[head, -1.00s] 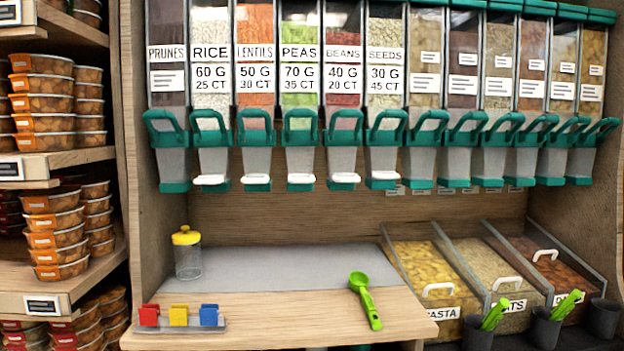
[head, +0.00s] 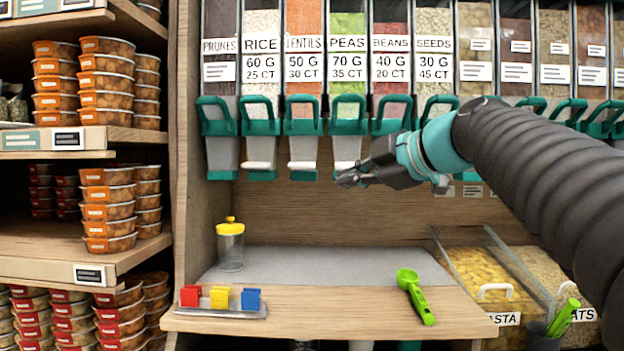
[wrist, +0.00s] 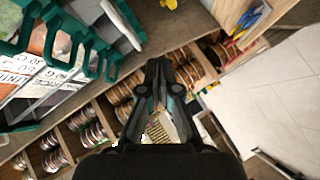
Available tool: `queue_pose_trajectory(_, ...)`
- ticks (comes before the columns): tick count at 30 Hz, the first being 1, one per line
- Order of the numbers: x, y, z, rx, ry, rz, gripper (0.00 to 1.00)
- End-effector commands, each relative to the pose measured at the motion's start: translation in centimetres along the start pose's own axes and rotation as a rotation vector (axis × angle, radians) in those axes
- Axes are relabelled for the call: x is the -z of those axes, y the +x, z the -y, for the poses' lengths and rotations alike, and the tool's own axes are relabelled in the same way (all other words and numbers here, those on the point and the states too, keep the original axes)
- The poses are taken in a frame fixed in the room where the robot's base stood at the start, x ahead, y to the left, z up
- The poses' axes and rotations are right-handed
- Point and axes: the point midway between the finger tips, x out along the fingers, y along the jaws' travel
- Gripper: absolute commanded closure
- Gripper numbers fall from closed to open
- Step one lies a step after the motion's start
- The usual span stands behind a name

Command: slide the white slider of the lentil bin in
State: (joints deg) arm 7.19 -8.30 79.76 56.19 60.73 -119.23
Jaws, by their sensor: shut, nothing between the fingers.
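The lentil bin (head: 304,75) is the third from the left in the row, with orange contents and a teal handle. Its white slider (head: 302,166) shows at the bottom of its grey chute. My gripper (head: 347,181) is shut and empty, in front of and just below the peas bin's chute, to the right of the lentil slider in the picture and apart from it. In the wrist view my gripper (wrist: 158,66) has its fingertips together. A white slider (wrist: 122,22) shows at upper left there; I cannot tell whose it is.
The neighbouring rice slider (head: 258,166) and peas slider (head: 345,165) are close by. Below, the counter holds a yellow-lidded jar (head: 230,247), coloured clips (head: 220,298) and a green scoop (head: 415,295). Shelves of tubs (head: 108,205) stand at the left.

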Motion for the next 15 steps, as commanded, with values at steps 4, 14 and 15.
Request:
queue_pose_trajectory(4, 0.6, 0.5, -3.0, -0.074, -0.195, -0.069, 1.0)
queue_pose_trajectory(14, 1.4, 1.6, -4.9, -0.121, -0.314, -0.106, 1.0)
queue_pose_trajectory(15, 1.6, 2.2, -4.9, -0.12, -0.313, -0.108, 1.0)
